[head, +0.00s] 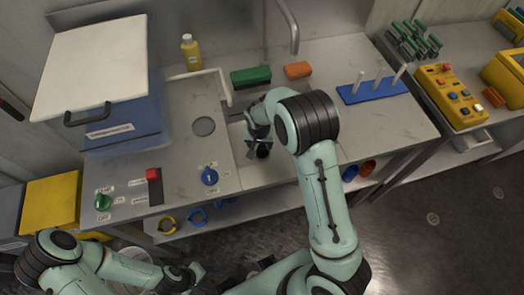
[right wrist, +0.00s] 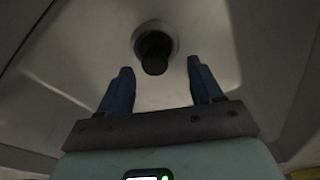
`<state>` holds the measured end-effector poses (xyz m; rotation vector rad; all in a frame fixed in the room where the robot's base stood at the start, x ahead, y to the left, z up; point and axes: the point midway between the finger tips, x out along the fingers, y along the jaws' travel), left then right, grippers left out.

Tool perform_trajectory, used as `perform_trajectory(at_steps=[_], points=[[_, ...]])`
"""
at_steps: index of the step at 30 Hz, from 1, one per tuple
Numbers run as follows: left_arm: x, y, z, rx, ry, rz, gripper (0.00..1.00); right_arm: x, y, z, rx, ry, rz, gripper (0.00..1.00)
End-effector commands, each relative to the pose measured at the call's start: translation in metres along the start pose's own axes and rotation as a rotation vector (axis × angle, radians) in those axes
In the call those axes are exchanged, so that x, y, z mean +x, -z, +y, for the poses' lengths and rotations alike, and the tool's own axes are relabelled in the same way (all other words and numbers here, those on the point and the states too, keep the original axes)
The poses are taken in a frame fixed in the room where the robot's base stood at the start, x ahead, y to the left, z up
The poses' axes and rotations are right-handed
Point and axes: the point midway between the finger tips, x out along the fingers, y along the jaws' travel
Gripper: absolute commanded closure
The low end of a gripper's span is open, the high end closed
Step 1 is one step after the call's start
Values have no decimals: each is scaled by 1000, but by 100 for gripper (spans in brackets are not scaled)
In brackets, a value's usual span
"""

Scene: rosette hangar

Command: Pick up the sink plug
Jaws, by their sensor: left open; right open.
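The sink plug (right wrist: 154,52) is a dark, round-topped knob at the pale drain of the sink basin (right wrist: 225,75) in the right wrist view. My right gripper (right wrist: 160,68) is open, with its two blue fingers apart on either side of the plug's line and short of it. Nothing is between the fingers. In the head view my right gripper (head: 259,149) reaches down at the sink, and my arm hides much of the basin. My left gripper (head: 192,272) is low at the front, away from the counter top, and looks empty.
A blue box with a white lid (head: 95,70) stands left on the counter. A yellow bottle (head: 191,52), green sponge (head: 250,76), orange block (head: 298,70) and tap (head: 290,30) are behind the sink. A blue peg rack (head: 372,92) is right. Knobs (head: 210,176) sit in front.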

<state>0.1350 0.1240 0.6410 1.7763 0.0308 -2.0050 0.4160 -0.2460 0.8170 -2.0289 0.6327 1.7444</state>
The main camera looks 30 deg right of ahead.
Motion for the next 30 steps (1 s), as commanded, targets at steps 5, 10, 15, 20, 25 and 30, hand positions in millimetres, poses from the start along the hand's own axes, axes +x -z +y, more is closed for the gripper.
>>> perform_trajectory(at_steps=[5,10,15,20,25,30], points=[[16,-8,-8,-4,4,-11,57,32,1,8,2,-4,-4,35],[23,-11,-12,-6,6,-16,57,46,2,7,1,-2,-1,35],[21,-10,-11,-5,5,-15,57,44,3,6,0,-1,0,35],[21,-10,-11,-5,5,-15,57,44,3,6,0,-1,0,84],[21,-10,-11,-5,5,-15,57,44,3,6,0,-1,0,95],[21,-10,-11,-5,5,-15,57,43,3,6,0,-1,0,95]])
